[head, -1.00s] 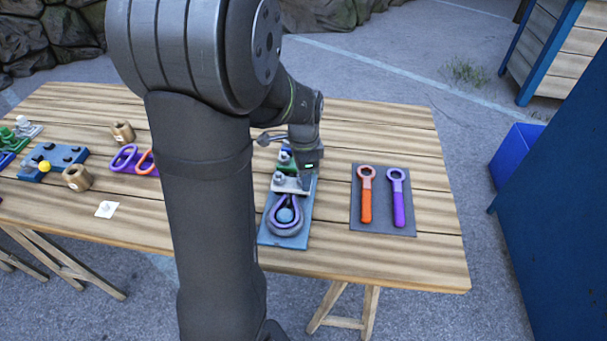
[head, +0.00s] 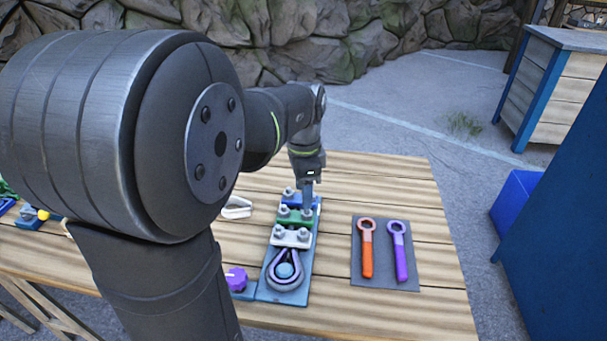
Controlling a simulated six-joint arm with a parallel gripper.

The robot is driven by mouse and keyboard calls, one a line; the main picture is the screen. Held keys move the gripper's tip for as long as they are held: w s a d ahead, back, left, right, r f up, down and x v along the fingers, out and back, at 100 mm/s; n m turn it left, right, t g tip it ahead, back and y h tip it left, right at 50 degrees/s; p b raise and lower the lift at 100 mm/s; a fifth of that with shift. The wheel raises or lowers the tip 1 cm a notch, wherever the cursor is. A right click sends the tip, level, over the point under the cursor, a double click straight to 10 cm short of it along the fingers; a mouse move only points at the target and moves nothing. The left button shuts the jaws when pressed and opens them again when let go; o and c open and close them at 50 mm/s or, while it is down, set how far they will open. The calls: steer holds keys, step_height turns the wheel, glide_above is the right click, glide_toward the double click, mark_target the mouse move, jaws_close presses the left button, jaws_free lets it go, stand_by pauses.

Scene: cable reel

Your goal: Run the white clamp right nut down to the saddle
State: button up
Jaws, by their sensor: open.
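A dark mat (head: 386,278) to the right bears an orange wrench (head: 367,255) and a purple wrench (head: 401,258). A purple knob (head: 237,279) is left of the base plate. A white loop (head: 236,208) lies further back. My arm hides much of the table's left side.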

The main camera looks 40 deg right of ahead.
step_height(320, 180, up, 4)
glide_above(303, 233)
steer(key=shift+s, duration=0.1)
stand_by(0.5)
step_height(303, 233, down, 18)
steer(key=shift+r, duration=0.25)
stand_by(0.4)
